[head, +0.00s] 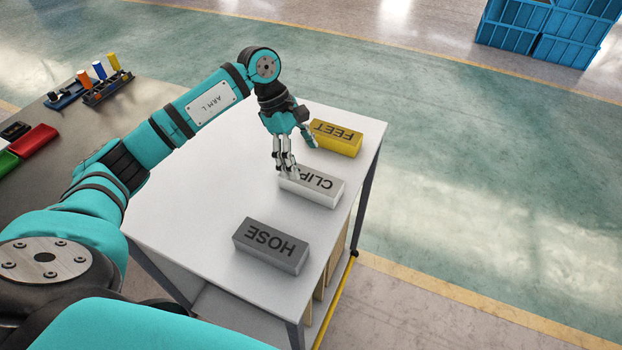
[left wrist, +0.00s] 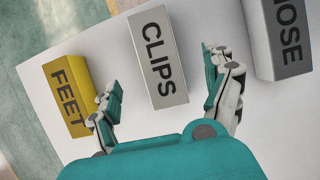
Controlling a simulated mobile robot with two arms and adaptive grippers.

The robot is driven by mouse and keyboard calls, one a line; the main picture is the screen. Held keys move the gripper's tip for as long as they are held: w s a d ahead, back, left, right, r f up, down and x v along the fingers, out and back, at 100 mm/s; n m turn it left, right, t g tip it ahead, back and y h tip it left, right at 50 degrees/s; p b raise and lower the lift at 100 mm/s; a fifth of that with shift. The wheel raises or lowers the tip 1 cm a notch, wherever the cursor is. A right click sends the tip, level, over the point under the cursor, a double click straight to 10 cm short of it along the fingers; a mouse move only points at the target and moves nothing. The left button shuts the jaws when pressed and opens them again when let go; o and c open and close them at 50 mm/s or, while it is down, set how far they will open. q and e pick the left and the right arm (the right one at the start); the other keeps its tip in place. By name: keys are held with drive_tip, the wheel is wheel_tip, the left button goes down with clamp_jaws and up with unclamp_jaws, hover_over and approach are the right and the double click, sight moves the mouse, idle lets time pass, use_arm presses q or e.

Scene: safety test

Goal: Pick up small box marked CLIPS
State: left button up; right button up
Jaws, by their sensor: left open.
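The small white box marked CLIPS (head: 311,187) lies on the white table (head: 190,215) between two other boxes. My left gripper (head: 294,156) is above and at the far left end of the CLIPS box, its fingers partly hiding that end. In the left wrist view, the CLIPS box (left wrist: 157,58) shows between and beyond the two open fingers of the left gripper (left wrist: 163,86). The fingers are apart and hold nothing. Whether a finger touches the box I cannot tell. My right gripper is in neither view.
A yellow box marked FEET (head: 336,138) lies behind the CLIPS box, close to one finger. A grey box marked HOSE (head: 271,246) lies nearer me. A dark bench (head: 50,125) with small parts stands at left. Blue crates (head: 560,25) stand far off.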

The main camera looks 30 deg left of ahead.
sight(309, 177)
use_arm(q)
drive_tip(key=x, duration=0.3)
drive_tip(key=shift+p, duration=0.3)
drive_tip(key=x, duration=0.1)
drive_tip(key=p+x, duration=0.1)
drive_tip(key=x, duration=0.1)
drive_tip(key=p+x, duration=0.1)
drive_tip(key=shift+w+a+f, duration=0.1)
drive_tip(key=shift+w+f, duration=0.05)
drive_tip(key=shift+f, duration=0.55)
drive_tip(key=c, duration=1.3)
drive_tip(key=shift+c, duration=0.2)
